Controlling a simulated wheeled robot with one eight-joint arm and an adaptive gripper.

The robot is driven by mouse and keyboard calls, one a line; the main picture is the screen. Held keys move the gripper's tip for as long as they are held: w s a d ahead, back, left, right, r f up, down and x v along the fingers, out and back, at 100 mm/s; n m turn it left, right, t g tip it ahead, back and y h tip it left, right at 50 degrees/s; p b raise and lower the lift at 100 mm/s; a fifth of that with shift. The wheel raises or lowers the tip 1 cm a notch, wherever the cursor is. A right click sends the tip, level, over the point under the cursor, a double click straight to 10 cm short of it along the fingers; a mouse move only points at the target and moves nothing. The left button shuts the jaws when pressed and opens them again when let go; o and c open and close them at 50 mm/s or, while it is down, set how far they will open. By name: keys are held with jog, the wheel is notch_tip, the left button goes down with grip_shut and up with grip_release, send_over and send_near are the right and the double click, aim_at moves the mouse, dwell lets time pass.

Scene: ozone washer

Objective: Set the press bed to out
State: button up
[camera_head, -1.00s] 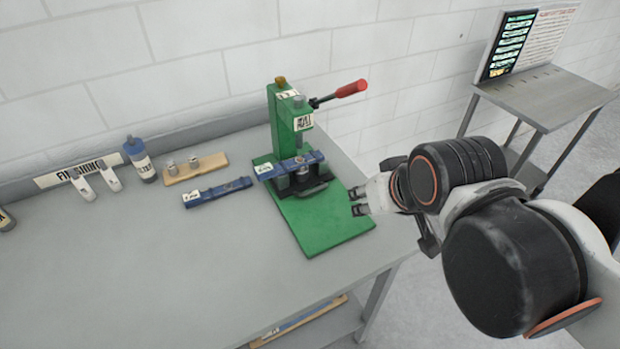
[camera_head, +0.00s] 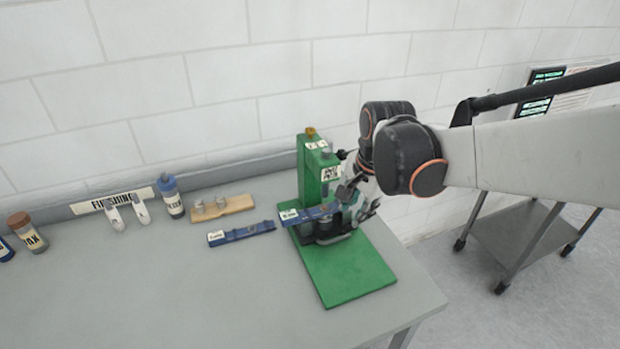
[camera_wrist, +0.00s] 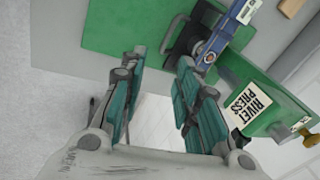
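The green rivet press (camera_head: 314,170) stands on the bench; its label also shows in the wrist view (camera_wrist: 250,104). Its dark press bed (camera_head: 325,238) sits low on the green base plate (camera_head: 345,275), under a blue bar (camera_head: 302,217). In the wrist view a black frame-like part of the bed (camera_wrist: 178,38) shows beside the blue bar (camera_wrist: 222,42). My gripper (camera_head: 362,212) is at the right side of the press and partly covers it. In the wrist view my gripper (camera_wrist: 160,62) is open and empty, its fingertips near the black part. I cannot tell whether they touch it.
A second blue bar (camera_head: 240,234) lies left of the press. The front left bench top is clear. A metal cart (camera_head: 525,240) stands at right.

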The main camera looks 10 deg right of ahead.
aim_at(341, 239)
jog(key=w+f+b, duration=0.1)
jog(key=f, duration=0.3)
jog(key=w+a+f+m+b, duration=0.1)
jog(key=w+f, duration=0.1)
jog(key=f, duration=0.3)
jog(key=w+f+m+b, duration=0.1)
jog(key=w+f, duration=0.1)
jog(key=f, duration=0.3)
jog(key=shift+w+a+f+g, duration=0.1)
jog(key=shift+a+f+g, duration=0.1)
jog(key=shift+g, duration=0.2)
jog(key=shift+r, duration=0.1)
grip_shut()
